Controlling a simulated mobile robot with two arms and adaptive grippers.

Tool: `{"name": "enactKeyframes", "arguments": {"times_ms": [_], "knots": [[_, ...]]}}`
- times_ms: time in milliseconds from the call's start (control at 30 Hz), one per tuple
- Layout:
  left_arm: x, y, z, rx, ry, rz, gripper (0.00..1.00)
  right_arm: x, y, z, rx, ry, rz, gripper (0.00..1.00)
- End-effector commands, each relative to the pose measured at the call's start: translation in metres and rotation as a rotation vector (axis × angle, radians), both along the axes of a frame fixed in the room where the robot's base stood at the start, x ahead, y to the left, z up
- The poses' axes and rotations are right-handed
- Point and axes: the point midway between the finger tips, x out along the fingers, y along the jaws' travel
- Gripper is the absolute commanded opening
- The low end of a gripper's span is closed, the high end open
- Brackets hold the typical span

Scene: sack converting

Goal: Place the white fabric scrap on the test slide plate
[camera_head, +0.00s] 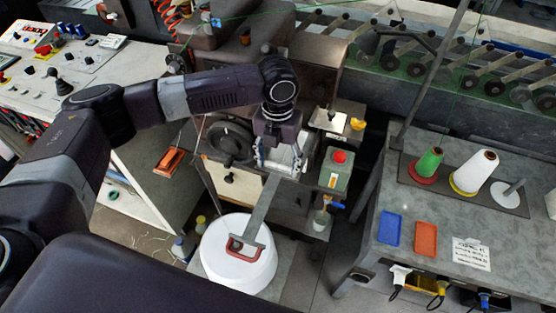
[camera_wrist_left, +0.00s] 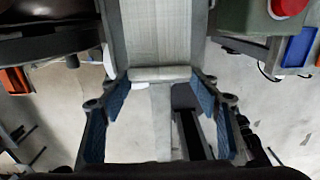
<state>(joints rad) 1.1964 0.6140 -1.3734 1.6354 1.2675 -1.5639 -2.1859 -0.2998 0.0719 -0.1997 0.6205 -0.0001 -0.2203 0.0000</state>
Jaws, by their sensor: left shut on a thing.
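My left gripper (camera_head: 280,160) points down in front of the machine in the head view. The scrap also shows as a white edge by the fingers in the head view (camera_head: 290,160). A metal shelf plate (camera_head: 350,107) carrying a white square stands up and right of the gripper; I cannot tell whether it is the test slide plate. My right gripper is not seen.
A green box with a red knob (camera_head: 336,172) is right of the gripper. The right table holds yarn cones (camera_head: 474,172), a blue tray (camera_head: 390,228) and an orange tray (camera_head: 426,238).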

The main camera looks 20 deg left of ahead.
Motion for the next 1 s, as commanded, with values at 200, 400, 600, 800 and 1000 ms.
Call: {"name": "enactKeyframes", "arguments": {"times_ms": [200, 400, 600, 800, 1000], "knots": [[0.000, 0.000, -0.001, 0.000, 0.000, 0.000, 0.42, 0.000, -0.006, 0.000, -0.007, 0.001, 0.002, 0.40], [0.000, 0.000, -0.002, 0.000, 0.000, 0.000, 0.74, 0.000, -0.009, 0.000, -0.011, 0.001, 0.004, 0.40], [0.000, 0.000, -0.002, 0.000, 0.000, 0.000, 0.75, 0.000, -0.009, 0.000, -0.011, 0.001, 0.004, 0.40], [0.001, 0.000, 0.004, -0.001, -0.001, 0.000, 0.75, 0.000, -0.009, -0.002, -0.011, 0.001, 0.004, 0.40], [0.002, 0.000, 0.038, -0.002, -0.005, 0.000, 0.75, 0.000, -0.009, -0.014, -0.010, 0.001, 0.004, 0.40]]}}
